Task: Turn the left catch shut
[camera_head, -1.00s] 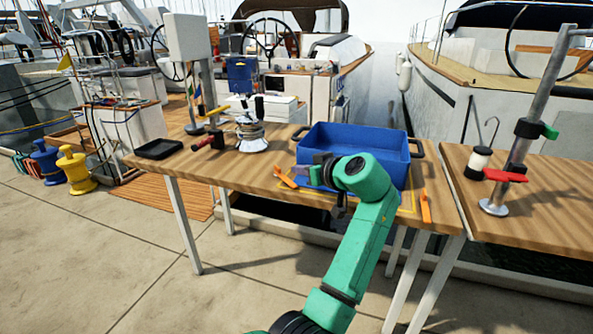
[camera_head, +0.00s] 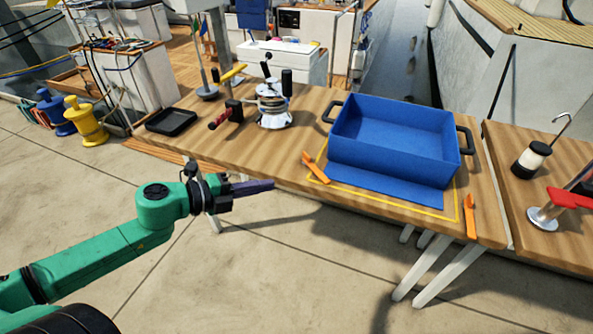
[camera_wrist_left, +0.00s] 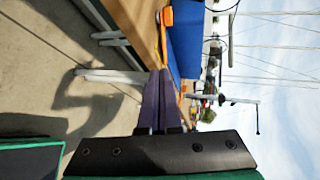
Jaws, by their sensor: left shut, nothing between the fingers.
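The left catch (camera_head: 315,168) is a small orange lever on the wooden table at the front left corner of the blue box (camera_head: 400,145). It lies slanted, and it also shows at the top of the left wrist view (camera_wrist_left: 167,17). A second orange catch (camera_head: 470,216) is near the box's front right corner. My left gripper (camera_head: 262,187) is left of the left catch, off the table's front edge and apart from the catch. Its dark fingers are shut and empty, side by side in the left wrist view (camera_wrist_left: 161,100). My right gripper is not in view.
A winch (camera_head: 271,105), a red-handled tool (camera_head: 226,115) and a black tray (camera_head: 171,122) stand on the table's left part. A yellow outline (camera_head: 440,217) surrounds the box. Another table at right holds a black-and-white spool (camera_head: 531,158). Paved floor is free in front.

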